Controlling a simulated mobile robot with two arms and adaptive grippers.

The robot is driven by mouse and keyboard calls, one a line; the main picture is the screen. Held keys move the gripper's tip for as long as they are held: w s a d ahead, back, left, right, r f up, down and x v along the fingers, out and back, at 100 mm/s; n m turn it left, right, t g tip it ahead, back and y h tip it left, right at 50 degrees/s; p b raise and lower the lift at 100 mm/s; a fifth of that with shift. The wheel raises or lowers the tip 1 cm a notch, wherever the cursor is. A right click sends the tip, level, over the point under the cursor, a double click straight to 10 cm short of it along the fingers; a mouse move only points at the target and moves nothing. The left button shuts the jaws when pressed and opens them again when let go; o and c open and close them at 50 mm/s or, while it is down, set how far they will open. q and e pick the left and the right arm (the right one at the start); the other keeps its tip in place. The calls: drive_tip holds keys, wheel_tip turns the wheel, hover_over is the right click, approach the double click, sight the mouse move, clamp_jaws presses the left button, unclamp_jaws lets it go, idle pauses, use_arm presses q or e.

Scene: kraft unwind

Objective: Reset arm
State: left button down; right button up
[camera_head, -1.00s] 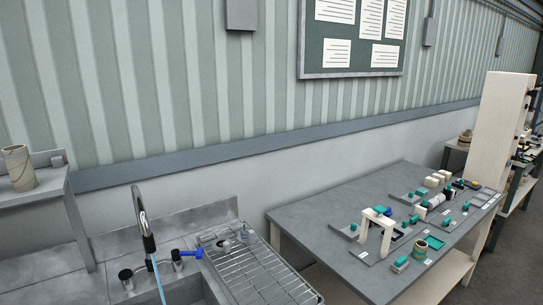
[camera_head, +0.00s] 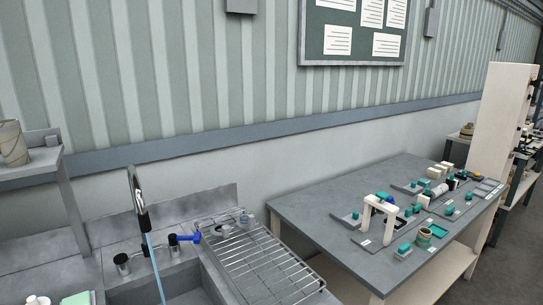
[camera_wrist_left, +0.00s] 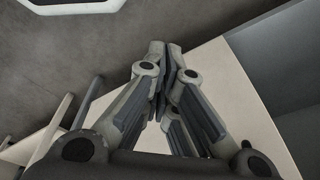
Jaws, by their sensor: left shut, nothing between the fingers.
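My left gripper (camera_wrist_left: 165,65) shows in the left wrist view with its two grey fingers shut, tips together, and nothing between them. It hangs over a pale flat surface (camera_wrist_left: 222,85) with the grey floor beyond. No gripper or arm shows in the head view. My right gripper is not in view.
In the head view a sink with a tap (camera_head: 138,205) and a wire drying rack (camera_head: 262,265) stand at lower left. A grey table (camera_head: 310,215) with teal and white parts stands at right. A shelf (camera_head: 45,160) holds a bucket (camera_head: 13,143). A notice board (camera_head: 352,38) hangs on the wall.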

use_arm(q)
drive_tip(key=s+a+f+b, duration=0.2)
drive_tip(key=s+f, duration=0.9)
drive_tip(key=s, duration=0.1)
drive_tip(key=shift+a+f+g, duration=0.15)
drive_tip(key=shift+f+g, duration=0.05)
drive_tip(key=shift+g, duration=0.2)
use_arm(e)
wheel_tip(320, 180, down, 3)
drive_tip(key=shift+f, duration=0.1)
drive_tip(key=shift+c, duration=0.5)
